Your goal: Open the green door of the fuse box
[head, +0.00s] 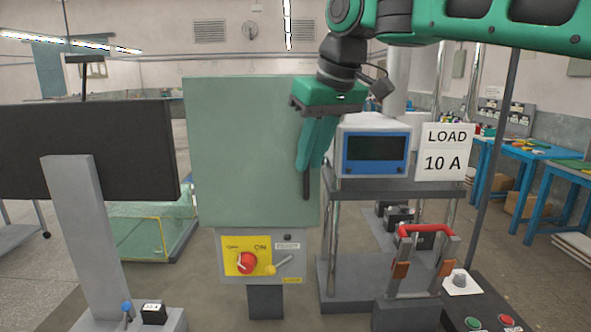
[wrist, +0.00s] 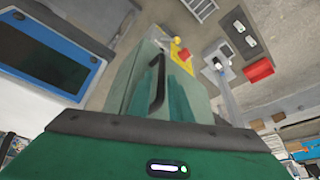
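The green door (head: 245,150) of the fuse box is a large pale green panel, and it looks closed. Its dark upright handle (head: 307,186) is near the right edge. The handle also shows in the wrist view (wrist: 157,84), between my green fingers. My gripper (head: 311,165) comes down from above right, in front of the door's right edge. Its fingers are close together and appear shut on the handle, whose lower end sticks out below them. Part of the handle is hidden by the fingers.
Below the door is a panel with a red knob (head: 247,263) on yellow and a small lever. A blue-framed meter (head: 375,153) and a "LOAD 10 A" sign (head: 445,152) stand close at the right. A dark screen (head: 85,150) stands at the left.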

